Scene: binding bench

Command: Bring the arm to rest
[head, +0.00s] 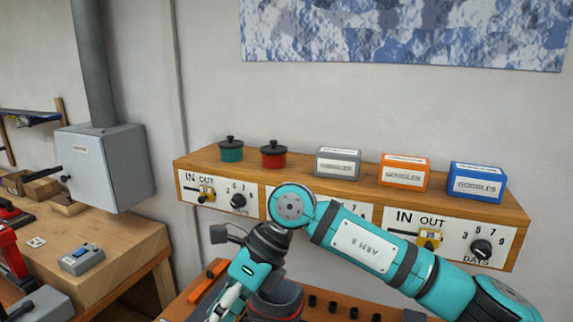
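My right arm, marked ARM R, comes in from the lower right and bends down at a teal elbow joint in front of the shelf. My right gripper (226,303) points down and to the left at the bottom of the head view. Its fingertips run to the picture's lower edge, so I cannot tell whether it is open or shut, or whether it holds anything. My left gripper is not in view.
A wooden shelf (300,184) bears a green pot (231,151), a red pot (273,156) and grey, orange and blue boxes (477,181). IN/OUT panels with dials line its front. A dark cylinder (277,303) stands beside my gripper. A wooden bench (120,245) is at left.

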